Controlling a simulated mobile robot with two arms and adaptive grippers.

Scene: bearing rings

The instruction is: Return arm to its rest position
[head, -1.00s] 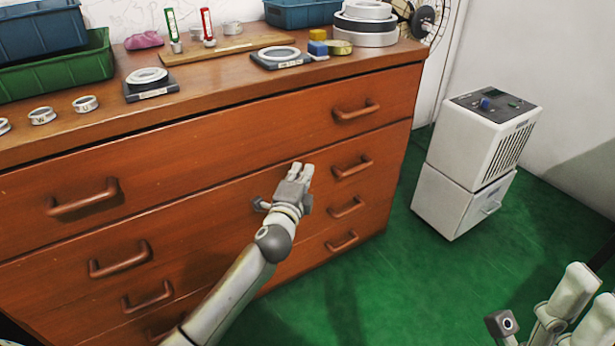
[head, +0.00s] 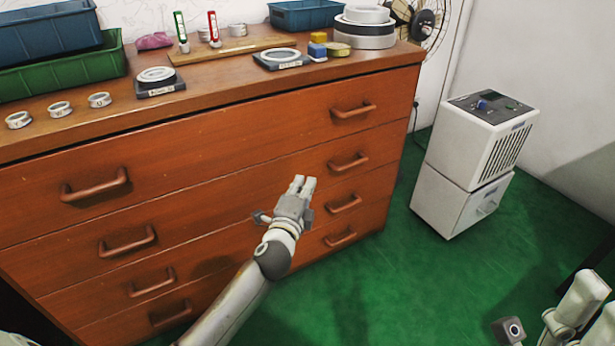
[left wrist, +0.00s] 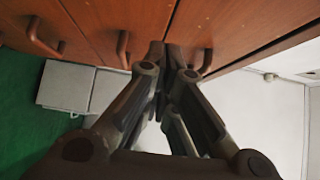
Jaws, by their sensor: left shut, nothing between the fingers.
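My left gripper (head: 303,184) is in front of the wooden drawer cabinet (head: 225,150), below the level of its top, with its two fingers together and nothing between them. In the left wrist view the left gripper (left wrist: 170,50) is shut, with the cabinet front (left wrist: 225,30) and its handles beyond the fingertips. My left arm reaches up from the bottom of the head view. Part of my right arm shows at the lower right corner; its fingertips cannot be made out clearly.
Bearing rings (head: 60,109) and two dark pads with rings stand on the cabinet top. Blue bins (head: 305,14), a green bin (head: 60,75) and a fan (head: 428,22) are at the back. A white two-part unit (head: 470,160) stands on open green floor (head: 400,290) at right.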

